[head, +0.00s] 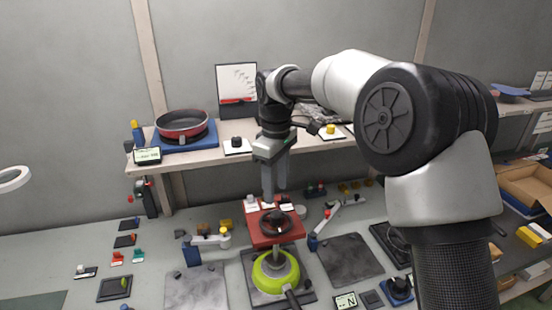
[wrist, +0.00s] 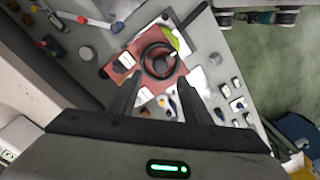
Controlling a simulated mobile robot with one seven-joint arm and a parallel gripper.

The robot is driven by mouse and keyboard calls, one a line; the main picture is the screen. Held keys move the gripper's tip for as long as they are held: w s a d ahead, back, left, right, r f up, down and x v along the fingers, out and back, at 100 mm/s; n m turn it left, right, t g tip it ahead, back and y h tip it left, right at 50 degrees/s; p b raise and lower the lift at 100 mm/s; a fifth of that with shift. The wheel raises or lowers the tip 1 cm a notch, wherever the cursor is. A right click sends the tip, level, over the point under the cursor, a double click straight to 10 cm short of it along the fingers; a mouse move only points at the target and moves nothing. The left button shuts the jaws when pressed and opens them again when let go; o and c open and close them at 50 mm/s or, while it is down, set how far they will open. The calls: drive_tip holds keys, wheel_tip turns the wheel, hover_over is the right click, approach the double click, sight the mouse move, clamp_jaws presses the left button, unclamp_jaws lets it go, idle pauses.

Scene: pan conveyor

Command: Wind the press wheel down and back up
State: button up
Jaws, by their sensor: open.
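The press wheel (head: 276,223) is a dark round handwheel on top of a red press plate (head: 259,238), in the middle of the bench in the head view. A yellow-green round pan (head: 262,278) sits under the press. My gripper (head: 274,190) is open and points down above the wheel, apart from it. In the wrist view the wheel (wrist: 158,61) shows beyond my two fingers (wrist: 168,100), with nothing between them. A small light knob stands on the wheel's rim. Part of the pan's edge (wrist: 181,43) shows past the red plate.
A shelf (head: 205,157) behind the bench carries a red pan (head: 182,124) on a blue base. Two grey plates lie left (head: 195,287) and right (head: 347,259) of the press. Small arms with coloured knobs stand on both sides of it. A cardboard box (head: 528,187) is at the far right.

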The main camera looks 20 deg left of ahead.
wheel_tip(320, 180, up, 9)
idle(0.4)
